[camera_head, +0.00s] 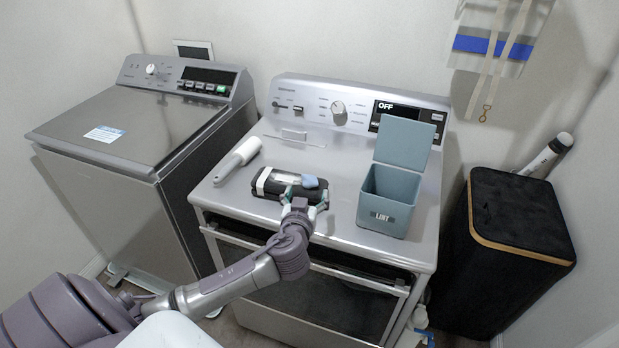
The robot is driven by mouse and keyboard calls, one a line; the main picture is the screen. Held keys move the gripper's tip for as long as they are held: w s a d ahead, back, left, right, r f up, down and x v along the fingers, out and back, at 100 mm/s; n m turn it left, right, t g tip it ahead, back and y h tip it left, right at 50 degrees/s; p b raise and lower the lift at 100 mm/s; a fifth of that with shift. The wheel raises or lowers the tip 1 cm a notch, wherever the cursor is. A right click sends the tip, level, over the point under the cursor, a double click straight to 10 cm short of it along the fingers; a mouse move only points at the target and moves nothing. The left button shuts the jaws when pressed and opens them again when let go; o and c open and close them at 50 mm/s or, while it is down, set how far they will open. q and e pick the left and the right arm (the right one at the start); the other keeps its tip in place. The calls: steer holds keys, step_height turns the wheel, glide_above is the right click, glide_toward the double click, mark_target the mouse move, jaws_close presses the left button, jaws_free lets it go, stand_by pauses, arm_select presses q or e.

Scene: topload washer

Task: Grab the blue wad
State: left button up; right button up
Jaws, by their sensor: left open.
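A small light-blue wad (310,181) lies at the right end of a small dark tray-like object (268,190) on top of the silver machine (345,170). My left gripper (303,197) is at the near side of this dark object, just below the wad in the picture. It is open, with its fingers apart around the near edge, and nothing shows between them. I cannot tell whether a fingertip touches the wad. My right gripper is out of view.
A blue-grey box (388,215) marked LINT stands open to the right. A white roller (238,160) lies to the left. A closed top-load washer (140,125) stands at left, a black hamper (515,215) at right. The machine top between wad and box is clear.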

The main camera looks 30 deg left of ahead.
mark_target(309, 183)
arm_select(q)
steer(key=shift+w+a, duration=0.15)
steer(key=shift+w, duration=0.25)
steer(key=shift+w+a+p, duration=0.3)
steer(key=shift+w+p, duration=0.1)
steer(key=p+x, duration=0.1)
steer(key=x, duration=0.2)
steer(key=shift+w+a, duration=0.1)
steer(key=shift+a, duration=0.05)
steer(key=shift+w+a+f+p, duration=0.2)
steer(key=shift+w+f+p, duration=0.1)
steer(key=shift+w, duration=0.15)
steer(key=shift+c, duration=0.5)
steer(key=c, duration=0.9)
